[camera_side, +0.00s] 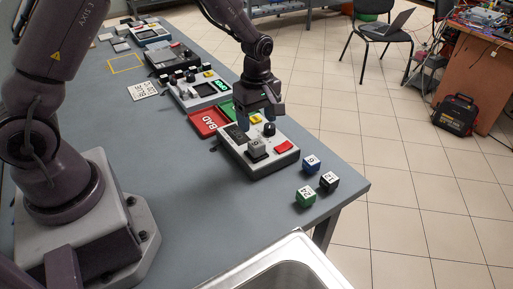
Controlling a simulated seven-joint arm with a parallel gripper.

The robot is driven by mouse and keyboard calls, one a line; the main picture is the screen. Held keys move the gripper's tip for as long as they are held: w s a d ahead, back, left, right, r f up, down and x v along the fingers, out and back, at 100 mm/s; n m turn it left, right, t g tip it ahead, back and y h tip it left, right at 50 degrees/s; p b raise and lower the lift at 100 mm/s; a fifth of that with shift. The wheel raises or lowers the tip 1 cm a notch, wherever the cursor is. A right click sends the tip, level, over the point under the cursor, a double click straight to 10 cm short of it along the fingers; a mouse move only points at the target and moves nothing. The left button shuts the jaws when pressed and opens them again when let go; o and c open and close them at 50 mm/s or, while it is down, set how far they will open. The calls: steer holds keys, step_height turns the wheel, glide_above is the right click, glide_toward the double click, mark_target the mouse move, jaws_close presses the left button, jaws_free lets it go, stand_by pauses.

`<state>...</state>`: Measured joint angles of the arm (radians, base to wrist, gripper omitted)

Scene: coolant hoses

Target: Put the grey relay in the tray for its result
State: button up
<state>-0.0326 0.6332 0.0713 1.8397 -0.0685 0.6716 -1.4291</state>
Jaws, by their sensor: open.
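The grey relay (257,146) appears to be the small grey block on top of the tester (262,163) near the table's right end. The tester has a dark panel, a black knob, a red button and a yellow patch. The red tray (205,125) marked BAD lies just left of the tester. A green tray (227,106) is beside it, partly hidden by my gripper. My gripper (262,117) is open and points down above the tester's far side, apart from the relay. Nothing shows between its fingers. I cannot read the tester's dark panel.
A green cube (305,197) marked 24, a blue cube (311,163) and a black cube (329,181) stand near the table's right corner. Another device (199,91) with a lit green display and more equipment line the far edge. A metal basin (278,262) is at the front.

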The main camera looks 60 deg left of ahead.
mark_target(256, 143)
step_height(256, 143, down, 2)
steer(key=shift+f, duration=0.1)
steer(key=shift+s+d+f, duration=0.15)
steer(key=shift+d+f, duration=0.05)
steer(key=shift+f, duration=1.15)
steer(key=shift+s+d+f, duration=0.15)
steer(key=shift+f, duration=1.2)
steer(key=shift+c, duration=0.2)
steer(key=c, duration=1)
steer(key=shift+c, duration=0.2)
